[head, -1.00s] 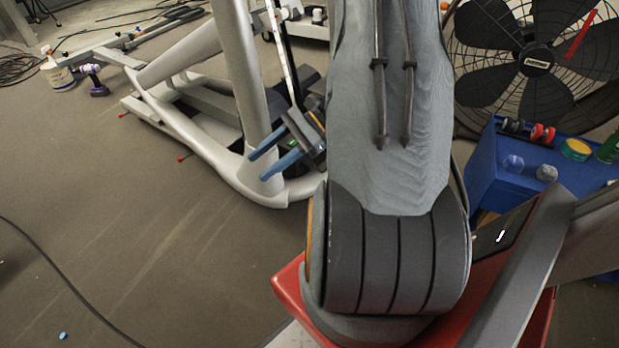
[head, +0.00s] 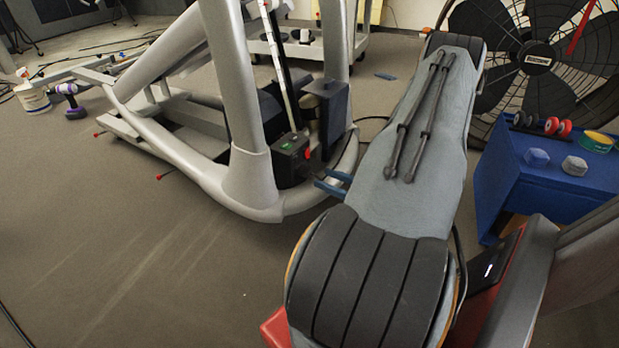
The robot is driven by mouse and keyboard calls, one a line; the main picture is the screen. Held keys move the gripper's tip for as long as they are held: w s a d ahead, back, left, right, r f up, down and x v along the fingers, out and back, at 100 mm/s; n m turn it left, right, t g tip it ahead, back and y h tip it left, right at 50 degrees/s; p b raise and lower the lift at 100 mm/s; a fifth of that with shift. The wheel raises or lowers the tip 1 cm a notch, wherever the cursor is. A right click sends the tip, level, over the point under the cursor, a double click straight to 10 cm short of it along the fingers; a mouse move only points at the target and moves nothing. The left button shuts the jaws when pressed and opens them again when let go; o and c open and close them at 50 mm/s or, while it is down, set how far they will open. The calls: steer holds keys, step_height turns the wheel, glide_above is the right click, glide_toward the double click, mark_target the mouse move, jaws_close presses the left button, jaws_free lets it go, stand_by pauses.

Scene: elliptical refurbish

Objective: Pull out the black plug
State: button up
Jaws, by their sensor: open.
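A black box (head: 291,162) with a red button and a small green mark sits low on the grey elliptical frame (head: 250,180). A small dark part shows at the box's right side; I cannot tell whether it is the black plug. My gripper (head: 321,177) has two blue fingers, apart and pointing left, just right of the box's lower side. Nothing shows between them. My arm hides the rest of the gripper. I cannot tell whether a finger touches anything.
A blue cart (head: 540,175) with dumbbells, small blocks and a green-yellow roll stands at right. A large black fan (head: 538,58) is behind it. A purple drill (head: 70,100) and a white tub (head: 33,98) are at far left.

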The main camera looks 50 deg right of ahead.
mark_target(310, 173)
steer(key=b+x, duration=0.2)
steer(key=x, duration=0.4)
steer(key=shift+w+a+b, duration=0.15)
steer(key=shift+w+b, duration=0.15)
